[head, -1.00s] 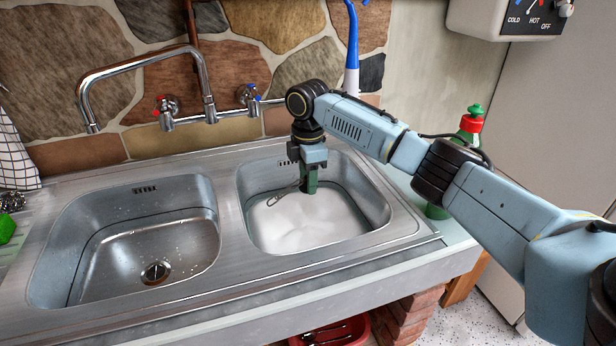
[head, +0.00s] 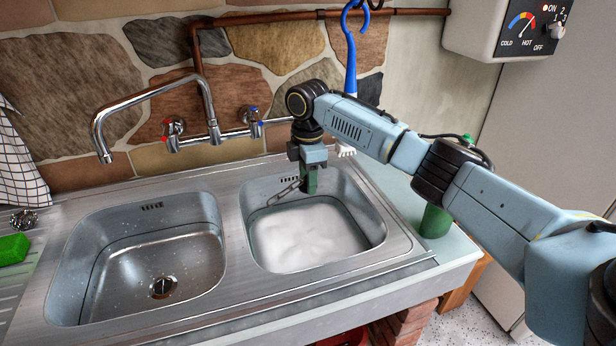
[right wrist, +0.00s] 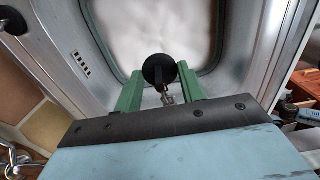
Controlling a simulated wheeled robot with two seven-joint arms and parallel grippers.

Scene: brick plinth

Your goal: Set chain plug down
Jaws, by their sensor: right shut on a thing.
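My right gripper (head: 309,188) hangs over the back part of the right basin (head: 250,255), fingers pointing down above the white suds (head: 305,235). In the right wrist view, the black round plug (right wrist: 160,70) with its small metal link sits between the green fingertips (right wrist: 161,95), which are shut on it. In the head view, the plug is hidden by the fingers. Its chain (head: 284,193) runs from the fingers down left to the basin's back wall. My left gripper is not in view.
The empty left basin (head: 190,262) is beside the right one. The tap spout (head: 150,92) and handles rise behind. A green bottle (head: 435,221) stands right of the sink, behind my arm. A blue brush (head: 351,70) hangs behind the gripper. A green sponge (head: 13,249) lies far left.

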